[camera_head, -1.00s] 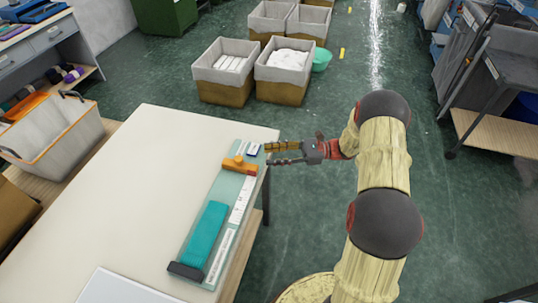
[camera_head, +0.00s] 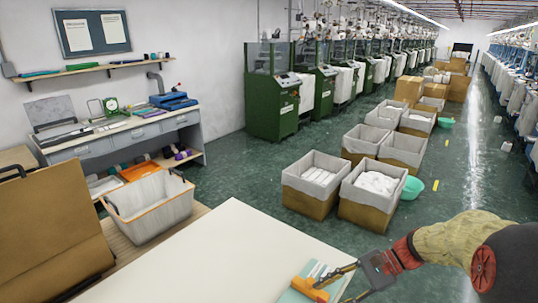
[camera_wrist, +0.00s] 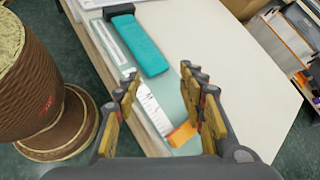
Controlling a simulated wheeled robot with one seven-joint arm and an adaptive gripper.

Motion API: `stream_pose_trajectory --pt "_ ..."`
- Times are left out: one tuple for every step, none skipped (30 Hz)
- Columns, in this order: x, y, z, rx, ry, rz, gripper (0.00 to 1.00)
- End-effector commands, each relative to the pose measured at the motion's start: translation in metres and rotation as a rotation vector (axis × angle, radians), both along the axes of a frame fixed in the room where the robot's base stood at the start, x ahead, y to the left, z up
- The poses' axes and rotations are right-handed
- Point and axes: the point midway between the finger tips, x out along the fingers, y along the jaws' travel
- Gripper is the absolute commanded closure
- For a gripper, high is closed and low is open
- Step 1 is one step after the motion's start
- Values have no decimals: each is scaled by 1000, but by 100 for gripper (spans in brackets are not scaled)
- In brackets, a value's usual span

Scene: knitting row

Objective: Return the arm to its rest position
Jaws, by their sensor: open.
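My gripper (camera_head: 345,283) is open and empty, at the right edge of the white table (camera_head: 215,245) in the head view. In the wrist view my gripper (camera_wrist: 165,95) has its two fingers apart, with the table edge and a pale green board (camera_wrist: 115,40) beyond them. An orange piece (camera_head: 310,288) is on the board near the fingers; it also shows in the wrist view (camera_wrist: 182,133), partly hidden by a finger. A teal block (camera_wrist: 138,42) lies further along the board. I cannot tell how far the fingers are above the board.
A white bin (camera_head: 150,208) stands on a wooden surface at left. Lined boxes (camera_head: 312,205) and a teal bowl (camera_head: 412,188) stand on the floor beyond the table. Green machines (camera_head: 272,105) line the back. Open green floor lies right of the boxes.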

Motion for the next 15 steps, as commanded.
stream_pose_trajectory --pt "-14 7 12 -64 -52 50 60" --pt "-22 9 17 -101 -80 79 60" --pt "-32 11 23 -151 -117 116 60" --pt "-40 13 27 -188 -146 144 60" --pt "-48 13 31 -225 -176 173 60" --pt "-58 14 36 -274 -216 209 60" --pt "-65 14 40 -310 -246 238 60" --pt "-73 14 43 -346 -278 267 60" --pt "-82 14 48 -394 -320 301 60" --pt "-90 13 51 -429 -352 331 60" --pt "-96 12 55 -466 -385 357 60" --pt "-105 10 60 -512 -430 393 60" --pt "-112 9 63 -548 -464 421 60" --pt "-118 7 66 -584 -498 447 60" --pt "-126 5 70 -629 -543 482 60"
